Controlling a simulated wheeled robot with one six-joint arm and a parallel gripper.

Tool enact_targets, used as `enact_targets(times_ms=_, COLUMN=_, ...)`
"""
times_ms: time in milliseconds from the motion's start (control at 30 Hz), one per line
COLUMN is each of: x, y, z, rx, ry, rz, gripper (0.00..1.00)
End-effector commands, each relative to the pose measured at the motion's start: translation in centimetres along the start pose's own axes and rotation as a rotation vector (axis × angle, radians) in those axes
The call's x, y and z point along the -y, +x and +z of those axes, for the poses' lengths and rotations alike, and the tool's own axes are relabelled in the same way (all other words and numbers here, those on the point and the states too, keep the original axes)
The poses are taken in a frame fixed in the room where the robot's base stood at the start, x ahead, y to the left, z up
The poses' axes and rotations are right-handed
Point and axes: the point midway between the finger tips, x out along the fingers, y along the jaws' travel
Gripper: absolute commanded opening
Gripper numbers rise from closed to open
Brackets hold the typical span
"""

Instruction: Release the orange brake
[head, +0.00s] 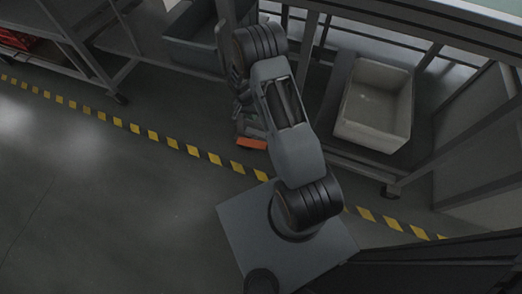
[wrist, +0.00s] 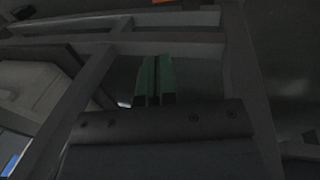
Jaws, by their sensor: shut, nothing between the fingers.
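The orange brake (head: 252,143) shows in the head view as a short orange bar low by the floor, just left of my arm and close to the yellow-and-black floor line. My arm covers part of the area around it. In the wrist view a small orange patch (wrist: 165,2) shows at the top edge, beyond the fingertips; it may be the same brake. My gripper (wrist: 154,60) shows in the wrist view with its green fingers together and nothing between them. The fingers are apart from the orange patch.
Grey frame bars (wrist: 84,92) surround my fingers in the wrist view. A pale bin (head: 375,105) stands on the lower shelf right of my arm, and a grey bin (head: 195,42) stands left of it. The floor (head: 100,190) at left is clear.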

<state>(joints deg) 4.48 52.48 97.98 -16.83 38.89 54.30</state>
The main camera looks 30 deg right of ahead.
Motion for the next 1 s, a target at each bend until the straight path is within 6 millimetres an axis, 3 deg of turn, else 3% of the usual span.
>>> enact_targets(times_ms=33, x=0.4, y=2.7, z=0.1, rx=0.008, ry=0.011, rz=0.01, gripper=0.0)
enact_targets(times_ms=200, x=0.8, y=6.0, z=0.2, rx=0.02, ry=0.038, rz=0.028, gripper=0.0)
enact_targets(times_ms=733, x=0.8, y=7.0, z=0.3, rx=0.024, ry=0.044, rz=0.032, gripper=0.0)
enact_targets(times_ms=1000, x=0.7, y=11.2, z=0.4, rx=0.025, ry=0.044, rz=0.033, gripper=0.0)
